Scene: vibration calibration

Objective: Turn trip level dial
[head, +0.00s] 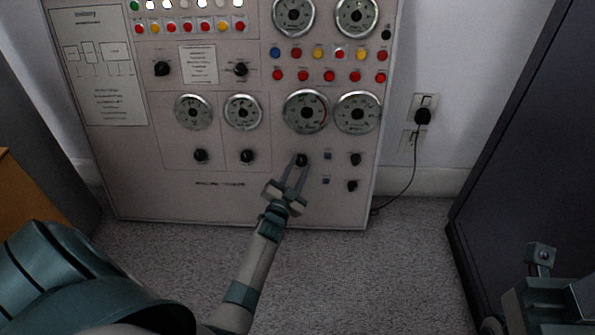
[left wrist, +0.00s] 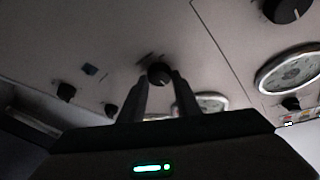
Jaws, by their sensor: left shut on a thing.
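A black dial (head: 301,160) sits low on the panel, below a large round gauge. My left gripper (head: 298,165) reaches it from below with a finger on each side. My right gripper is not clearly in view; only a part of my right arm shows at the lower right.
The pale panel (head: 250,205) carries several other black dials, such as one on the left (head: 247,156) and one on the right (head: 355,159). Gauges (head: 306,111) and coloured buttons lie above. A dark cabinet (head: 530,150) stands at right; a plug cable (head: 414,160) hangs beside the panel.

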